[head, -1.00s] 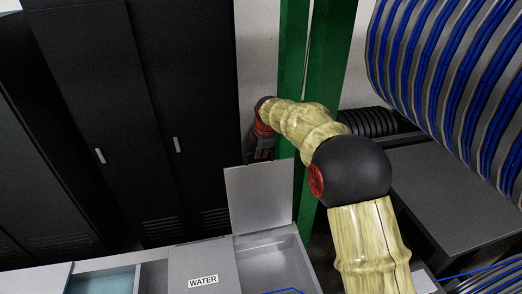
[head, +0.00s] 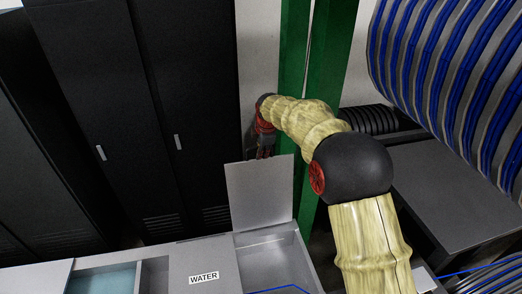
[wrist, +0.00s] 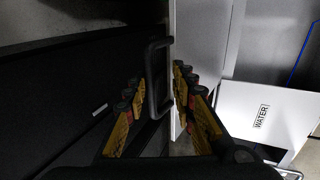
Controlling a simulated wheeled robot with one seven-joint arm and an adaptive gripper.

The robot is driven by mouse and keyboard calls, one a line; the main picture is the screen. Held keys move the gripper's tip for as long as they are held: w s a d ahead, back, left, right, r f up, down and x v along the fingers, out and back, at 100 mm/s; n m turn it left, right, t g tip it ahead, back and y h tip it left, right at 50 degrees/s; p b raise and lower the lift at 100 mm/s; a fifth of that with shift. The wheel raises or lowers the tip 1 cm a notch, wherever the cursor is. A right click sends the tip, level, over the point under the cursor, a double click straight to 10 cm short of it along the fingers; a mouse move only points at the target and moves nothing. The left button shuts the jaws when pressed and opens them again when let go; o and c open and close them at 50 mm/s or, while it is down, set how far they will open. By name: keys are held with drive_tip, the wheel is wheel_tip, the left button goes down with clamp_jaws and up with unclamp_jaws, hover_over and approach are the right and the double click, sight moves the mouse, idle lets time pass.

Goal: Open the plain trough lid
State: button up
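The plain trough lid (head: 259,194) is a grey panel standing raised, close to upright, at the back edge of the open trough compartment (head: 275,262). In the wrist view the lid (wrist: 192,65) is seen nearly edge-on, with a black bar handle (wrist: 154,75) on its far side. My gripper (head: 265,152) is behind the lid's top edge in the head view. In the wrist view my gripper (wrist: 157,92) has its fingers spread apart, with the handle between or just beyond them. I see no clear finger contact with the handle.
A closed lid labelled WATER (head: 203,262) lies left of the open compartment. Dark lockers (head: 185,110) and a green post (head: 325,90) stand behind. A blue cable (head: 285,288) crosses the compartment's front. A large blue-striped reel (head: 455,75) is at upper right.

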drive_tip(key=v, duration=1.2)
drive_tip(key=s+d+f+m+b, duration=0.5)
drive_tip(key=s+f+m+b, duration=0.2)
drive_tip(key=s+f+b, duration=0.4)
drive_tip(key=s+d+f+m+b, duration=0.6)
drive_tip(key=s+f+b, duration=0.5)
drive_tip(key=s, duration=0.8)
drive_tip(key=s+d+f+m+h+b, duration=0.1)
drive_tip(key=s+d+f+m+b, duration=0.4)
drive_tip(key=s+f+b, duration=0.6)
drive_tip(key=s+m, duration=0.2)
drive_tip(key=s, duration=0.2)
drive_tip(key=shift+d+f+m+t, duration=0.3)
drive_tip(key=shift+d+t, duration=0.1)
